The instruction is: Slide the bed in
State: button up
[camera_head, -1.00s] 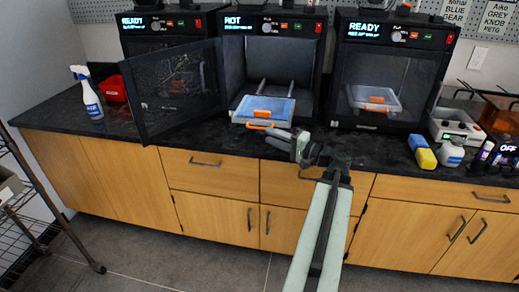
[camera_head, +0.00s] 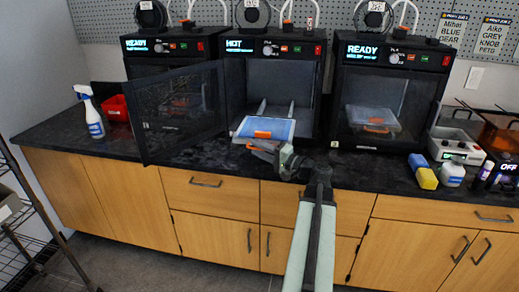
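The bed (camera_head: 276,129) is a light blue plate with an orange tab (camera_head: 262,134) at its front. It lies partly inside the middle printer (camera_head: 308,104), whose display reads HOT, and its front edge sticks out at the opening. That printer's dark door (camera_head: 178,112) stands swung open to the left. My gripper (camera_head: 255,147) is just in front of and below the orange tab. Its fingers are small here and overlap the bed's front, so I cannot tell whether they touch it or how far they are apart.
Printers reading READY stand on the left (camera_head: 160,46) and right (camera_head: 385,95), doors closed. A spray bottle (camera_head: 94,117) and red bin (camera_head: 116,107) are at the left. A yellow-and-blue sponge (camera_head: 423,172), white bottle (camera_head: 452,172) and grey device (camera_head: 455,146) crowd the right counter.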

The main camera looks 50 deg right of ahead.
grip_shut()
dwell(1.3)
